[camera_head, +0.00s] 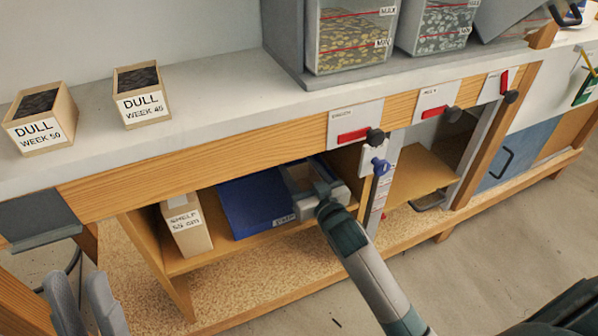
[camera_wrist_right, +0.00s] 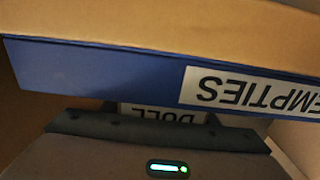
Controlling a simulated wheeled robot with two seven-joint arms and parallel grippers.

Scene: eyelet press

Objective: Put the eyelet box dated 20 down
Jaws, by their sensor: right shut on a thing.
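My right gripper (camera_head: 316,190) reaches into the shelf bay under the bench and is shut on a small open-topped box (camera_head: 297,175). That box is at the right end of the blue tray (camera_head: 250,203); I cannot tell whether it touches the tray's floor. In the right wrist view, part of the box's label (camera_wrist_right: 165,114) reads DULL upside down; its date is hidden. The tray also shows there (camera_wrist_right: 100,75), with an EMPTIES label. My left gripper (camera_head: 82,290) is open and empty at the lower left, away from the boxes.
A box labelled SHELF (camera_head: 187,226) stands left of the tray.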

